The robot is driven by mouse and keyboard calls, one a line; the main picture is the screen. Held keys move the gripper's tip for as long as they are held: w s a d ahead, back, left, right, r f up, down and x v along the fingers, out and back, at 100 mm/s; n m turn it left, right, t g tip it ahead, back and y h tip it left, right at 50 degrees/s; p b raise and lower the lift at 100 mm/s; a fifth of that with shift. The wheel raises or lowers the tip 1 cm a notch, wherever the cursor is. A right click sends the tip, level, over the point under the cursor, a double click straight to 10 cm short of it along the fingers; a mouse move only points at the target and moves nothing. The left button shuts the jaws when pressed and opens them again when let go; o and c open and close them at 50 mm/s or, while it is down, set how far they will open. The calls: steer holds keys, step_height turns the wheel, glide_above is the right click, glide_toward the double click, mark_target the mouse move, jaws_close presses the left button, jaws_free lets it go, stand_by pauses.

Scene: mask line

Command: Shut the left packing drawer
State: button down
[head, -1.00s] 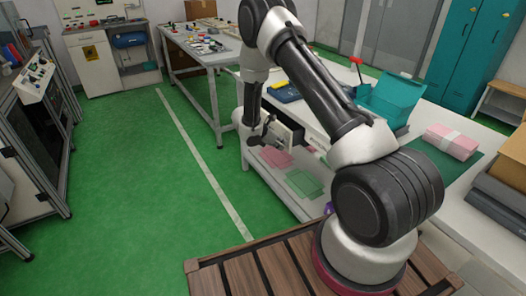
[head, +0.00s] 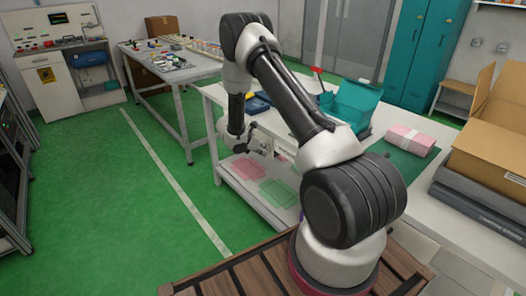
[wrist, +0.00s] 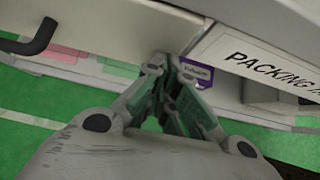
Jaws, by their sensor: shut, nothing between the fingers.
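A white packing drawer (head: 264,142) shows at the front of the white bench, partly hidden behind my arm and gripper. My gripper (head: 241,146) is low at its left side in the head view. In the wrist view my gripper (wrist: 162,64) is shut and empty, its fingertips close to a white front with a label (wrist: 270,62) reading "PACKING". Whether they touch it I cannot tell. A dark bar handle (wrist: 36,40) is at the upper left there. How far the drawer stands out is unclear.
A pink pad (head: 250,167) and a green pad (head: 279,192) lie on the bench's lower shelf. A teal bin (head: 350,103) and a pink parcel (head: 410,140) stand on top. A purple card (wrist: 196,72) is behind my fingers. Green floor left of the bench is clear.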

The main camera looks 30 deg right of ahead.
steer(key=a+f+v, duration=0.2)
steer(key=v, duration=1.1)
steer(key=s+d+m+g, duration=0.2)
steer(key=s+m+g, duration=0.15)
steer(key=s, duration=0.45)
steer(key=s+a+r+m+t+y, duration=0.1)
steer(key=s+r+m+t+y, duration=0.2)
steer(key=s+r+m, duration=0.5)
steer(key=s+a+r+m+t+y, duration=0.1)
steer(key=s+r+m+t+y, duration=0.2)
steer(key=s+r, duration=2)
step_height(320, 180, up, 2)
steer(key=m+y, duration=0.2)
steer(key=m, duration=0.3)
steer(key=shift+a+y, duration=0.4)
steer(key=shift+s+r+m, duration=0.1)
steer(key=shift+m, duration=0.15)
